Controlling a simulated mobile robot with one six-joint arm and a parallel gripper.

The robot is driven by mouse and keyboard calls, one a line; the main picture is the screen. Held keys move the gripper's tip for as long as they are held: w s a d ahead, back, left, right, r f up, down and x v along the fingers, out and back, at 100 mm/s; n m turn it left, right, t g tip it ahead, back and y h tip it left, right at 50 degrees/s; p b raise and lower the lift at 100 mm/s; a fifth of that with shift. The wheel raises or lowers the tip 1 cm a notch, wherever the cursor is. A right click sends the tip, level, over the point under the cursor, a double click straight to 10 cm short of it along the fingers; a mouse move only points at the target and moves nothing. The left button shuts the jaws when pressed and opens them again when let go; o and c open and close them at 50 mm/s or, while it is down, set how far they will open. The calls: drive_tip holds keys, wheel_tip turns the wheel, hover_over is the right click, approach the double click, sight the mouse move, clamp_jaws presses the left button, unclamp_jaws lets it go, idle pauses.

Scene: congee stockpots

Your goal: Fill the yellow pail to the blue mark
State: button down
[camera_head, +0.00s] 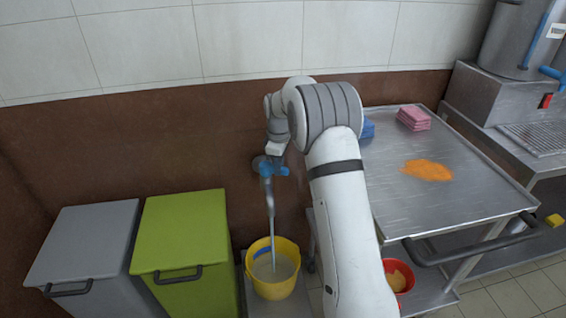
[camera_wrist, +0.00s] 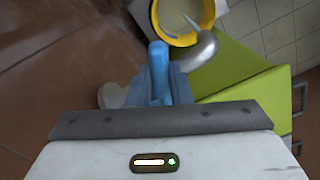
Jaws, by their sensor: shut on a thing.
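The yellow pail (camera_head: 288,286) stands upright on the floor-level stand below the wall tap. A blue mark (camera_head: 263,251) shows on its inner back wall. Cloudy water (camera_head: 275,268) lies in the pail, its surface seemingly a little below the mark. A stream (camera_head: 271,215) falls from the tap into it. My gripper (camera_head: 272,162) is at the tap, shut on its blue handle (camera_wrist: 158,62). The wrist view shows the grey spout (camera_wrist: 203,48) beside the handle and part of the pail (camera_wrist: 207,14) beyond. The fingertips are partly hidden.
A green bin (camera_head: 180,232) and a grey bin (camera_head: 85,240) stand left of the pail. A steel cart (camera_head: 455,205) on the right carries pink cloths (camera_head: 413,117) and an orange spill (camera_head: 428,170). A red bucket (camera_head: 407,275) is partly hidden behind my arm.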

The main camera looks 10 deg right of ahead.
drive_tip(key=shift+w+r+n+p, duration=0.1)
drive_tip(key=shift+w+n+p, duration=0.35)
drive_tip(key=shift+n, duration=0.45)
drive_tip(key=shift+w+f+n+p, duration=0.1)
drive_tip(key=shift+w+n+p, duration=0.2)
drive_tip(key=shift+n+p, duration=0.45)
drive_tip(key=shift+w+r+n+p, duration=0.1)
drive_tip(key=shift+w+n+p, duration=0.3)
drive_tip(key=shift+n, duration=0.65)
drive_tip(key=shift+a, duration=0.1)
drive_tip(key=c, duration=1.6)
unclamp_jaws()
drive_tip(key=shift+o, duration=1.4)
wheel_tip(320, 180, up, 8)
drive_tip(key=p, duration=0.1)
drive_tip(key=shift+s, duration=0.1)
